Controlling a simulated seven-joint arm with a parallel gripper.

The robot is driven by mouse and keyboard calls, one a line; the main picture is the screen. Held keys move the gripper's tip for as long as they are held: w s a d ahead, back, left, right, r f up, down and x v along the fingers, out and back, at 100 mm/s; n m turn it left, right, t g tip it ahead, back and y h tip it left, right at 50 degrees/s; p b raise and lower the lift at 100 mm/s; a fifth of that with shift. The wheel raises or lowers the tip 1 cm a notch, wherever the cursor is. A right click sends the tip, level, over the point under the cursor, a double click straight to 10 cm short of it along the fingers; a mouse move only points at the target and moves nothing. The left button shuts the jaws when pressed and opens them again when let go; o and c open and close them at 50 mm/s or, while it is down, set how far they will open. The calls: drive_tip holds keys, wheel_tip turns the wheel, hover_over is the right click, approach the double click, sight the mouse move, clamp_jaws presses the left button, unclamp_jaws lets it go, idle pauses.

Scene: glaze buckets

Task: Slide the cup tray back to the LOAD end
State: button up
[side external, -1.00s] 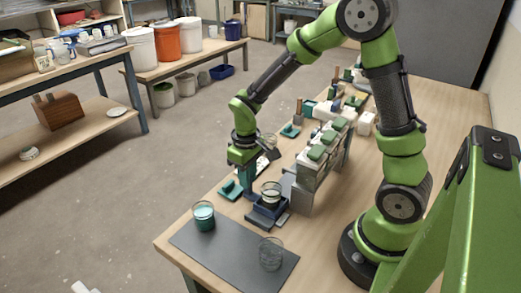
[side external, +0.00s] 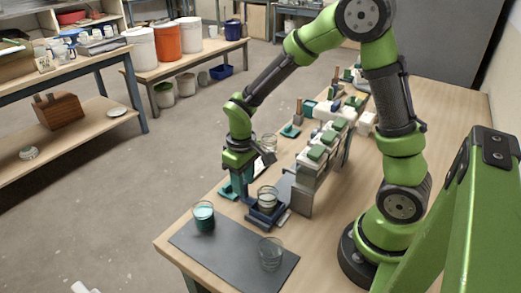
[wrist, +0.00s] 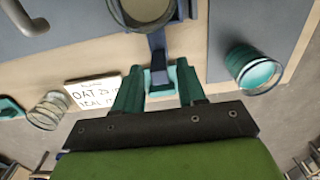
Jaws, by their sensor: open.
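The cup tray (side external: 266,218) is a small dark blue carrier on the table in the side view, with a clear glass cup (side external: 267,198) upright in it. In the wrist view the cup (wrist: 146,12) is cut off at the top, and the tray's dark blue handle (wrist: 157,48) extends toward me. My gripper (side external: 246,193) is low beside the tray. In the wrist view its teal fingers (wrist: 158,90) are open, one on each side of the handle's end. Whether either finger touches it, I cannot tell.
A glass with teal liquid (side external: 203,216) and an empty glass (side external: 271,254) stand on the dark mat (side external: 230,252) in front. A grey rack with green-topped blocks (side external: 318,158) stands close to the right. A lettered card (wrist: 93,92) and another glass (wrist: 48,110) show in the wrist view.

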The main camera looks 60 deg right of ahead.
drive_tip(key=shift+r, duration=3.55)
drive_tip(key=shift+s+a+f, duration=0.1)
drive_tip(key=shift+s+f, duration=0.15)
drive_tip(key=s+a+r+m+t+y, duration=0.1)
drive_tip(key=s+r+m+t+y, duration=0.1)
drive_tip(key=s+r+m+t, duration=0.2)
drive_tip(key=s+r+t, duration=0.3)
drive_tip(key=s+r, duration=0.4)
drive_tip(key=r, duration=0.1)
drive_tip(key=shift+s+a+r, duration=0.15)
drive_tip(key=shift+a+r, duration=0.15)
